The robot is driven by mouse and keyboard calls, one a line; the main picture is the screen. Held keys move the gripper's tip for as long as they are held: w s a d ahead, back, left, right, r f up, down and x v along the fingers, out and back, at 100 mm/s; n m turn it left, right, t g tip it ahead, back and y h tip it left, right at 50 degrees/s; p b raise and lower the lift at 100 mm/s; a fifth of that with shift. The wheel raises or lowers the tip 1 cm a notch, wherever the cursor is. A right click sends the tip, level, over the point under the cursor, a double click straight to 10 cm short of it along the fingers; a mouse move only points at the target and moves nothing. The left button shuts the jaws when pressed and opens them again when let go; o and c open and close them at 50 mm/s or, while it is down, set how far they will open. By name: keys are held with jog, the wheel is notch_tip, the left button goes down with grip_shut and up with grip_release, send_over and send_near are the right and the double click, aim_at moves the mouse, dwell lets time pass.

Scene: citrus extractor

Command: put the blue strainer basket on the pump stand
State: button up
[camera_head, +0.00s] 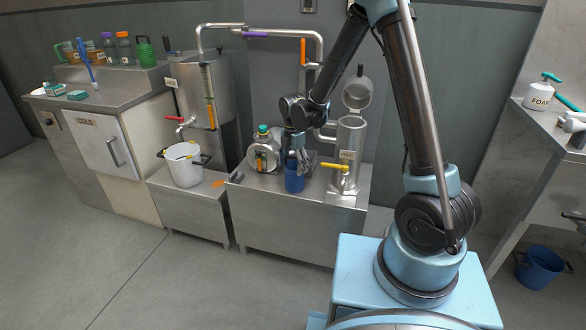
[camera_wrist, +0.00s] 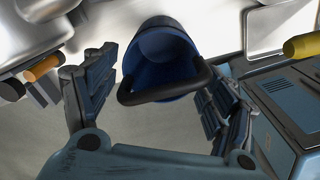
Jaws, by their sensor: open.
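The blue strainer basket (camera_head: 294,181) is at the front of the metal pump stand (camera_head: 262,194), upright; it looks to rest on the top, though its base contact is hard to make out. My gripper (camera_head: 296,158) is right above and around the basket's upper part. In the wrist view the basket (camera_wrist: 165,45) shows its open mouth and black bail handle (camera_wrist: 165,94) between the two spread fingers of my gripper (camera_wrist: 158,88). The fingers appear apart from the basket wall.
The pump (camera_head: 263,152) with a green cap stands left of the basket. A steel cylinder (camera_head: 349,150) with an open lid and yellow lever (camera_head: 335,166) stands right. A white bucket (camera_head: 186,168) sits on a lower stand at left. Open floor lies in front.

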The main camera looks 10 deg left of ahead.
notch_tip(320, 180, up, 11)
dwell(0.5)
jog(key=shift+s+f, duration=0.1)
